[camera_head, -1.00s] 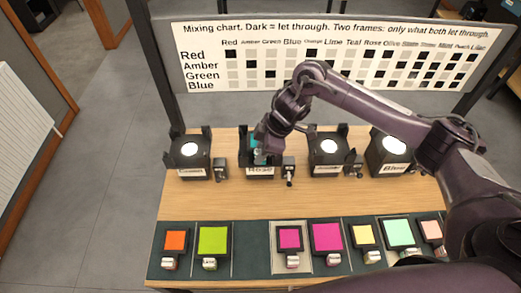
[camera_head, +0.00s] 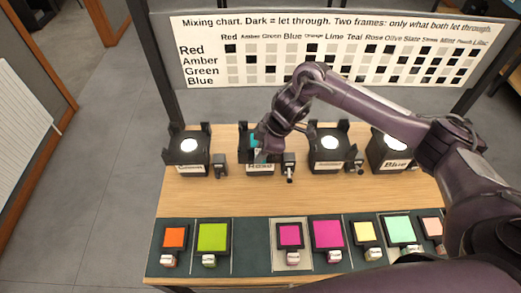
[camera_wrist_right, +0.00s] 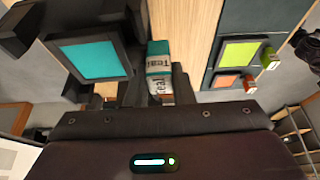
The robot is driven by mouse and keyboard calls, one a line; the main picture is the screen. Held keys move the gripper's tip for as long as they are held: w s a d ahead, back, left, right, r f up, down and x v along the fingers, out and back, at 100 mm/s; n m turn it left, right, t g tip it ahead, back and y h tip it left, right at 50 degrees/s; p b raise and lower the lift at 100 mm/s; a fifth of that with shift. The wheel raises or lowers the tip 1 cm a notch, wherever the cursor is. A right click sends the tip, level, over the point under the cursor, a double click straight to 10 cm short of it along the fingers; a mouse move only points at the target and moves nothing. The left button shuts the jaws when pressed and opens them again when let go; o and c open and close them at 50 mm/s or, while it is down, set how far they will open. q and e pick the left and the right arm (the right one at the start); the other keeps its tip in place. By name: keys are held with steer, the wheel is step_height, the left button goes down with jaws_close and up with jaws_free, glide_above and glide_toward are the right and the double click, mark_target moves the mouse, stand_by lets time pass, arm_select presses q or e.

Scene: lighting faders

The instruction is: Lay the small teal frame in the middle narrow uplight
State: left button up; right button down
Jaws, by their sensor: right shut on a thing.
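The teal frame (camera_wrist_right: 95,57) has a dark square rim and a tab marked "Teal" (camera_wrist_right: 158,65). My right gripper (camera_wrist_right: 157,90) is shut on that tab. In the head view a bit of the teal frame (camera_head: 254,141) shows at the uplight labelled Rose (camera_head: 260,168), second from the left. My right gripper (camera_head: 264,150) is over that uplight and hides most of its top. Whether the frame rests on the uplight or hovers just above it cannot be told. My left gripper is not in view.
Other uplights with bright round lamps stand to the left (camera_head: 188,161) and right (camera_head: 329,158), and one labelled Blue (camera_head: 392,158) stands further right. Small dark fixtures stand beside them. A front mat (camera_head: 253,255) holds several coloured frames; bare wood (camera_head: 230,203) lies between.

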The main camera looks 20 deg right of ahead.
steer(key=shift+f, duration=0.5)
steer(key=c, duration=1.2)
jaws_free()
steer(key=shift+o, duration=0.2)
steer(key=shift+r, duration=0.1)
steer(key=w+a+r+p+v, duration=0.1)
steer(key=p+v, duration=0.5)
steer(key=v, duration=0.8)
steer(key=shift+s+a, duration=0.25)
steer(key=shift+a, duration=0.35)
